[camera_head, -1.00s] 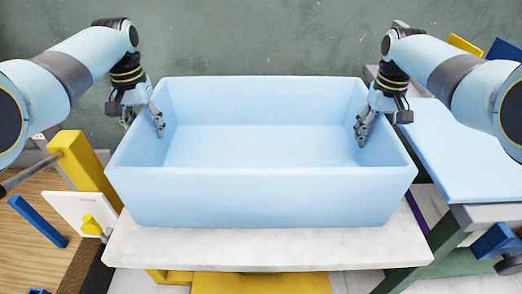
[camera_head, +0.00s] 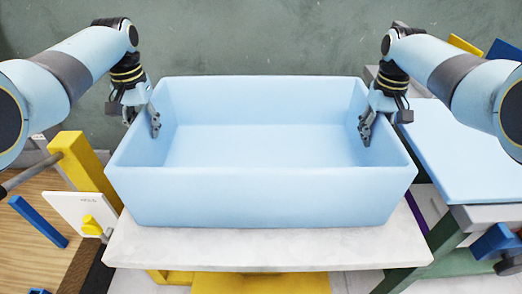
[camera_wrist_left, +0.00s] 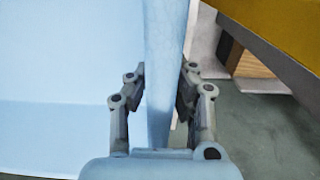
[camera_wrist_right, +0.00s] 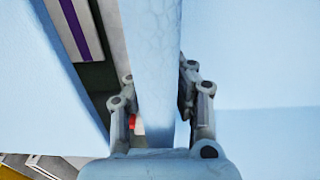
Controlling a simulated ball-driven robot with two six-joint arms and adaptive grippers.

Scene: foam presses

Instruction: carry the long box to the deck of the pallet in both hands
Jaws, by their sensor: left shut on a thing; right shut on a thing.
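The long box (camera_head: 260,195) is a light blue, open-topped, empty box resting on a pale slab in the head view. My left gripper (camera_head: 146,118) is shut on its left end wall, one finger inside and one outside. In the left wrist view the wall (camera_wrist_left: 165,70) runs between the fingers (camera_wrist_left: 158,95). My right gripper (camera_head: 370,122) is shut on the right end wall in the same way. In the right wrist view that wall (camera_wrist_right: 155,60) lies between the fingers (camera_wrist_right: 155,100). No pallet deck can be made out for certain.
The pale slab (camera_head: 265,248) sticks out in front of the box, above yellow parts (camera_head: 260,283). A yellow post (camera_head: 85,165) and white plate (camera_head: 82,213) stand close at the left. A light blue sheet on a bench (camera_head: 470,150) is close at the right. Green floor (camera_head: 260,40) lies clear behind.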

